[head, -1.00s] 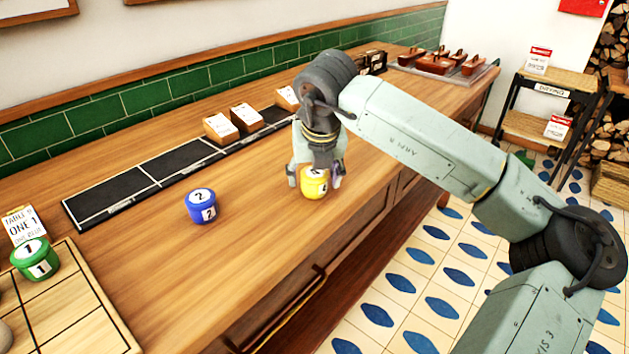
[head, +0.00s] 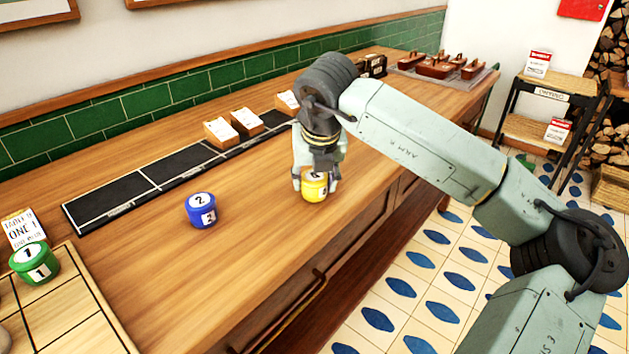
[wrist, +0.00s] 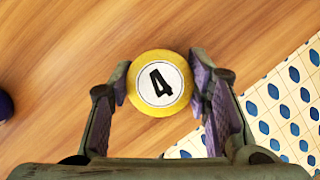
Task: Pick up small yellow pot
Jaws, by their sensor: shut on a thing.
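The small yellow pot (head: 315,188) stands on the wooden counter near its front edge. In the wrist view its round lid (wrist: 160,83) shows a white disc with a black 4. My gripper (head: 315,186) points down over the pot, with a finger on each side of it. In the wrist view the purple-padded fingertips (wrist: 160,88) press against the pot's left and right sides. The gripper is shut on the pot. The pot looks to be still on the counter or very close to it; its base is partly hidden.
A blue pot (head: 201,210) marked 2 stands to the left on the counter (head: 262,250). A green pot (head: 35,262) marked 1 sits on a gridded board (head: 62,312) at far left. A dark strip (head: 120,200) and card holders (head: 246,120) lie behind.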

